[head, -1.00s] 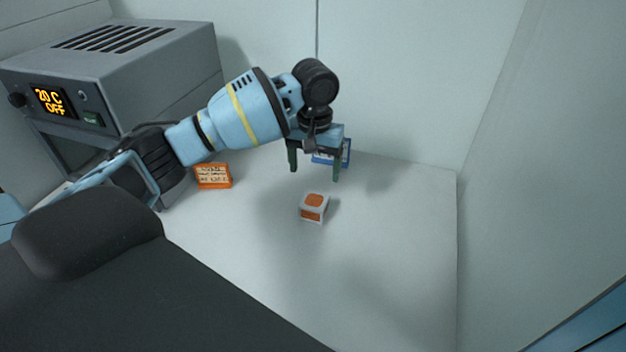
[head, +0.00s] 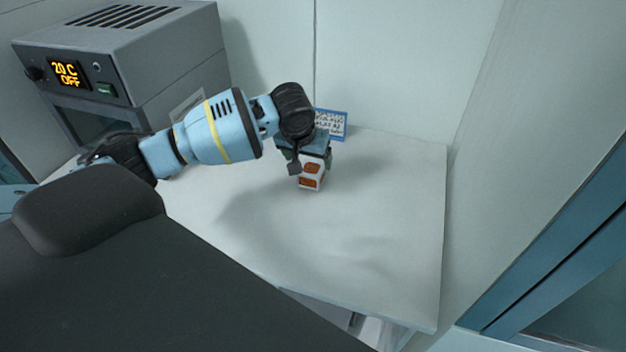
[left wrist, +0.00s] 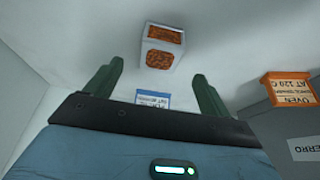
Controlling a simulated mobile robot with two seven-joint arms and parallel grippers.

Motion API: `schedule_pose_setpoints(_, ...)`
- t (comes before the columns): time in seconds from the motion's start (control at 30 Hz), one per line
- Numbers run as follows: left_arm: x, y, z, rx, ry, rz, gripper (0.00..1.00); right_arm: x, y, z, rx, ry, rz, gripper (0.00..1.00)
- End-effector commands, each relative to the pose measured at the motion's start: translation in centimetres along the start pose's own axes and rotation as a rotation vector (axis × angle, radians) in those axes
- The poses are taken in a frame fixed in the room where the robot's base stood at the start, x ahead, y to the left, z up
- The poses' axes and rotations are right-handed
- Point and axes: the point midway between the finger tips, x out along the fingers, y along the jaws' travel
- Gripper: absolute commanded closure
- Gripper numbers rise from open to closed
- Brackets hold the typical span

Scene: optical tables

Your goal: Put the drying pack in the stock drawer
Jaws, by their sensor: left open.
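The drying pack appears to be the small white box with orange patches (head: 312,176), on the white table top. In the left wrist view the box (left wrist: 163,47) lies just beyond the fingertips, roughly centred between them. My left gripper (head: 307,159) is open and empty over the back side of the box; I cannot tell whether a finger touches it. Its two green fingers stand apart in the left wrist view (left wrist: 158,72). I cannot make out the stock drawer for sure. My right gripper is not in view.
A grey oven (head: 130,55) reading 20 C OFF stands at the left. A blue-edged sign (head: 331,123) stands behind the gripper. An orange sign (left wrist: 290,92) shows in the left wrist view. The table top (head: 380,230) is clear at right, beside a pale wall.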

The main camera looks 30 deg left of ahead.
Motion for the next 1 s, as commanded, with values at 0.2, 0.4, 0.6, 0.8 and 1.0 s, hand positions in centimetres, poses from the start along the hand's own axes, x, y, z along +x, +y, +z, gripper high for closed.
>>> schedule_pose_setpoints(0.2,0.9,0.0,0.1,0.000,-0.003,-0.002,0.18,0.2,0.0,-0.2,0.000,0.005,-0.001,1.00)
schedule_pose_setpoints(0.4,2.6,0.0,0.1,-0.001,-0.002,-0.001,0.18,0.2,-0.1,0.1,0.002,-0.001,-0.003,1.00)
schedule_pose_setpoints(0.6,3.3,0.0,0.1,-0.001,-0.003,-0.002,0.18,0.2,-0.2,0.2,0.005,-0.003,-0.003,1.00)
schedule_pose_setpoints(0.8,6.3,0.2,0.5,-0.001,-0.006,-0.002,0.18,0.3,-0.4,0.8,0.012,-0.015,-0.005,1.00)
schedule_pose_setpoints(1.0,7.8,0.1,0.3,-0.001,-0.002,-0.001,0.18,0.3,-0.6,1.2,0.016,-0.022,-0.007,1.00)
